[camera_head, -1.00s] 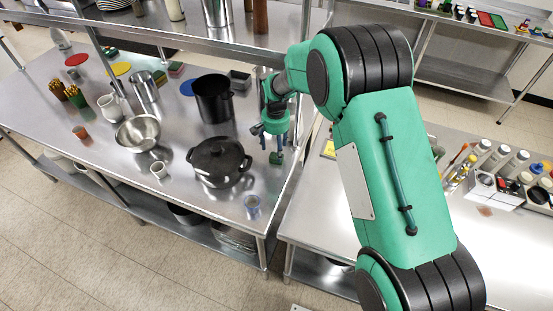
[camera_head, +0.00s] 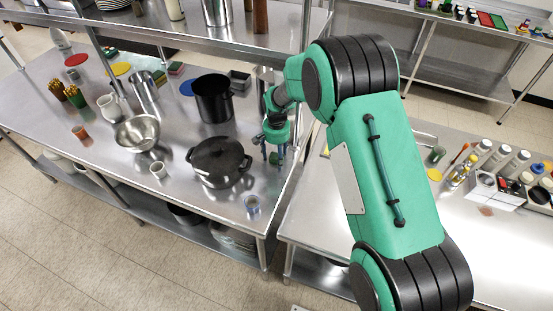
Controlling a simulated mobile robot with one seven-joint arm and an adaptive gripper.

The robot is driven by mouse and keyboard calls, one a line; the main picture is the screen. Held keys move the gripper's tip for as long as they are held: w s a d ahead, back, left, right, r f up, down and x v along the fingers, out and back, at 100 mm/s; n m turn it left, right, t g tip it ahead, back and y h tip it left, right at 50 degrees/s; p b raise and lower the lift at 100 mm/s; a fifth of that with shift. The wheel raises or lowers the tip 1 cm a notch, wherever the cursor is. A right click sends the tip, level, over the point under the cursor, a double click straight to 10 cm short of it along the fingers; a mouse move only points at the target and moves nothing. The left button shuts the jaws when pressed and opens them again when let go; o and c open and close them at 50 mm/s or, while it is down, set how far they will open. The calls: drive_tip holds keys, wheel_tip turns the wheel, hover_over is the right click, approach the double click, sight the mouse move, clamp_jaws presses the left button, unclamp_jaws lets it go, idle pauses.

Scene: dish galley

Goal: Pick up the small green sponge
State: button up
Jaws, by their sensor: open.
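My gripper (camera_head: 273,154) hangs from the teal arm over the right end of the steel table, just right of the black lidded pot. Its fingers point down and are apart. A small dark green block (camera_head: 273,159), which looks like the green sponge, shows between and below the fingertips at the table surface. The fingers partly hide it, and I cannot tell whether they touch it.
The black lidded pot (camera_head: 217,161) stands close on the left, with a tall black pot (camera_head: 213,98) behind it. An upper shelf (camera_head: 210,33) overhangs the rear.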

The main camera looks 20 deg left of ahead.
sight(277, 157)
drive_tip(key=c, duration=0.9)
drive_tip(key=shift+r, duration=0.5)
wheel_tip(277, 157, up, 3)
drive_tip(key=shift+s+d+f, duration=0.1)
drive_tip(key=shift+s+f, duration=0.05)
drive_tip(key=s+d, duration=0.3)
drive_tip(key=s, duration=0.1)
drive_tip(key=s+d+r, duration=0.1)
drive_tip(key=s+d, duration=0.2)
drive_tip(key=s, duration=0.1)
drive_tip(key=s+d+p, duration=0.1)
drive_tip(key=s+d, duration=0.2)
drive_tip(key=s, duration=0.1)
drive_tip(key=shift+s+d+r, duration=0.1)
drive_tip(key=shift+s+r, duration=0.05)
drive_tip(key=shift+s, duration=0.2)
